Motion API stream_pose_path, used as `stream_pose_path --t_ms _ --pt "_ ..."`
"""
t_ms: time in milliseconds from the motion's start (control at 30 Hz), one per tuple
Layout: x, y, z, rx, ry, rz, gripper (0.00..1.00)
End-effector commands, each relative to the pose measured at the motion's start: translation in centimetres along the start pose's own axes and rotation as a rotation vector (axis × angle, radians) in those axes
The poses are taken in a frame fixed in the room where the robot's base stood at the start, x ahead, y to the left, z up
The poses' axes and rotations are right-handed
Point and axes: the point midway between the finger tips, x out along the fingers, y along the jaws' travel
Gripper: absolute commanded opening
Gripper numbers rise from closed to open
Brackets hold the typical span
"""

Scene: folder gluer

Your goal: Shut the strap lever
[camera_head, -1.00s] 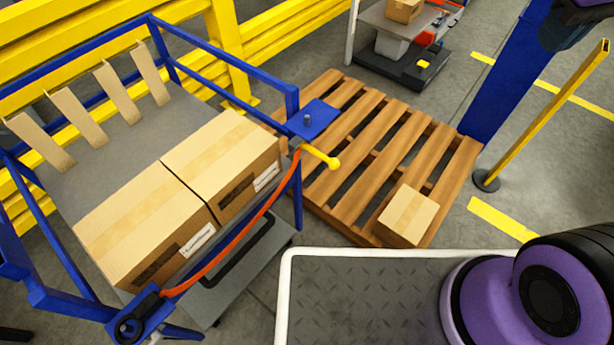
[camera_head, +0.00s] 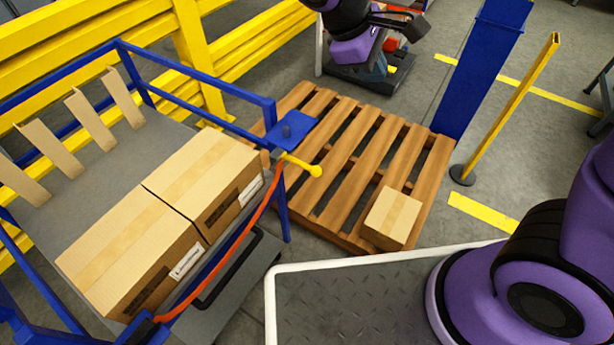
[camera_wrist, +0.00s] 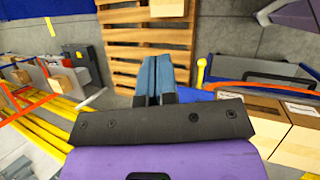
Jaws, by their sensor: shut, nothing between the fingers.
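The strap lever (camera_head: 302,165) is a yellow handle with a ball end, at the blue cart's near right corner post beside a blue plate (camera_head: 290,130). It sticks out to the right, over the pallet's edge. An orange strap (camera_head: 232,240) runs from it across the front of two cartons (camera_head: 205,180). In the wrist view the lever's yellow end (camera_wrist: 201,72) shows right of my gripper (camera_wrist: 153,68), whose blue-grey fingers are together and empty. In the head view my gripper (camera_head: 402,22) is at the top, beyond the pallet and apart from the lever.
A wooden pallet (camera_head: 348,165) with a small carton (camera_head: 392,218) lies right of the cart. A yellow post (camera_head: 510,105) and a blue column (camera_head: 485,70) stand farther right. Yellow rails (camera_head: 190,60) run behind the cart.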

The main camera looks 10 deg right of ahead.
Motion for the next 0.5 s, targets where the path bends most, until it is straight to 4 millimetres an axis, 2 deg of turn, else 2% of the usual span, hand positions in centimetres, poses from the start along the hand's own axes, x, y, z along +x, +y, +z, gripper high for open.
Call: stream_pose_path --t_ms 100,500 --pt "0.8 -1.3 -2.8 -0.1 -0.051 0.049 0.0" --pt "3.8 -6.6 -11.1 -0.412 -0.2 0.238 0.0"
